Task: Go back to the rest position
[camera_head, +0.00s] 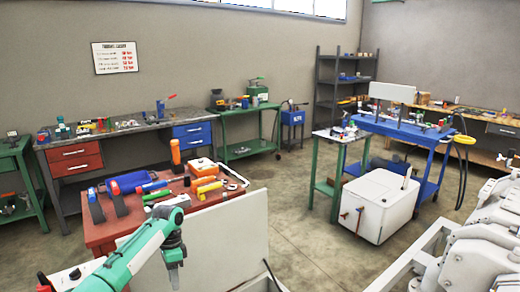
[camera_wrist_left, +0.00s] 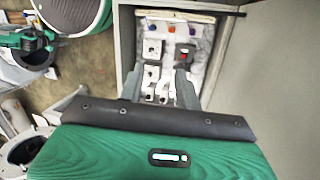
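My left gripper (camera_head: 174,274) hangs at the end of the green arm in the lower left of the head view, pointing down. In the left wrist view its two dark grey fingers (camera_wrist_left: 158,88) stand apart with nothing gripped between them. Beyond the fingers is an open grey case (camera_wrist_left: 208,92) with a white inside. Several small dark and metal parts lie in it, with blue and orange round pieces near its far end. I cannot tell the height of the fingers above it. My right gripper is in neither view.
A white tank (camera_head: 378,205) is beside a blue cart (camera_head: 405,131). White machinery (camera_head: 485,240) fills the lower right. Concrete floor (camera_head: 295,195) is clear in the middle.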

